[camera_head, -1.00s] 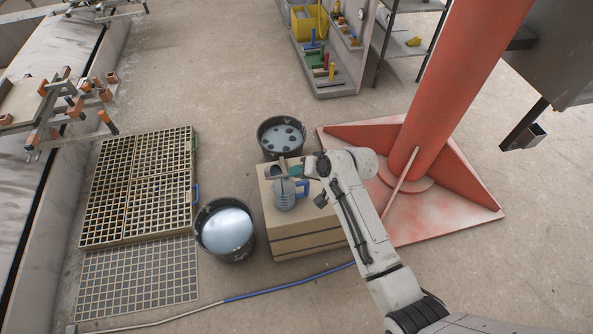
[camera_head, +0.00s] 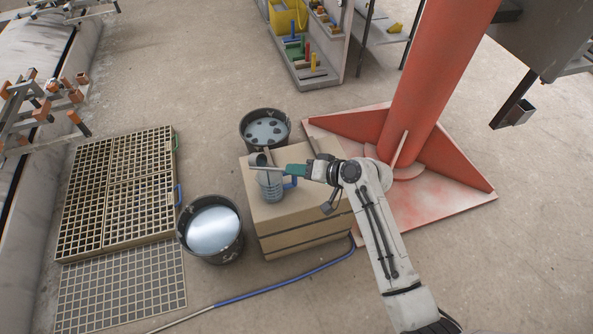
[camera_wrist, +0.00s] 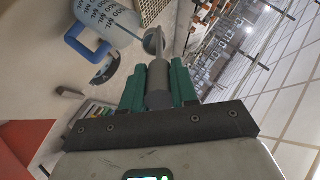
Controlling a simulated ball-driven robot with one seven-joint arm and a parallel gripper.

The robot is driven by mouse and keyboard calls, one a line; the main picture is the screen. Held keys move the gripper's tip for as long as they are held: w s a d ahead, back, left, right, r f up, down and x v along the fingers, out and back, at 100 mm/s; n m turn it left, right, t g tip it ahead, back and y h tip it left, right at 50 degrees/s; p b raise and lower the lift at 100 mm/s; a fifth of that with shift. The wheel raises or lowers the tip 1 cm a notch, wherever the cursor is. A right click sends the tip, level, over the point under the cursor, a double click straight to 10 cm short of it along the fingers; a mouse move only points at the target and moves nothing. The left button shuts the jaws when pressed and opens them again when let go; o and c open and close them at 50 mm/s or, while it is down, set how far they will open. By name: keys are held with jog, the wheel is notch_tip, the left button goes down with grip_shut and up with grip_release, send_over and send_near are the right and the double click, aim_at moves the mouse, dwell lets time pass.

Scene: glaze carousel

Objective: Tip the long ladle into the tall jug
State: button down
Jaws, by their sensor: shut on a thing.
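The tall jug (camera_head: 271,190) is clear grey with a blue handle. It stands upright on a tan box (camera_head: 300,215). In the wrist view the jug (camera_wrist: 105,18) shows its printed scale at top left, partly cut off. My gripper (camera_head: 291,170) is right of the jug, its green fingers shut on the long ladle (camera_head: 262,168). The ladle's grey handle (camera_wrist: 160,80) runs straight out from the fingers in the wrist view. Its bowl end (camera_wrist: 153,40) is near the jug's mouth; in the head view it overlaps the jug's top. What the bowl holds is not clear.
A dark bucket with dark spots on pale liquid (camera_head: 265,147) stands behind the box. Another bucket (camera_head: 212,258) with bright pale liquid stands to its left. Wooden grates (camera_head: 118,195), a blue hose (camera_head: 290,283) and a red column base (camera_head: 445,190) surround the floor.

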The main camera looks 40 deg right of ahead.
jog(key=s+d+f+t+y+b, duration=0.1)
jog(key=f+t+b, duration=0.2)
jog(key=b, duration=1.2)
jog(key=s+f+t+y+b, duration=0.2)
jog(key=f+t+b, duration=0.2)
jog(key=f+b, duration=0.6)
jog(key=b, duration=0.6)
jog(key=shift+s+d+y, duration=0.2)
jog(key=shift+d+y, duration=0.1)
jog(key=shift+d, duration=0.05)
dwell(0.5)
jog(key=shift+f+t+b, duration=0.2)
jog(key=shift+t+b, duration=0.1)
jog(key=shift+b, duration=0.5)
jog(key=shift+d+r+p, duration=0.1)
jog(key=shift+r+p, duration=0.05)
jog(key=shift+p, duration=0.25)
dwell(1.3)
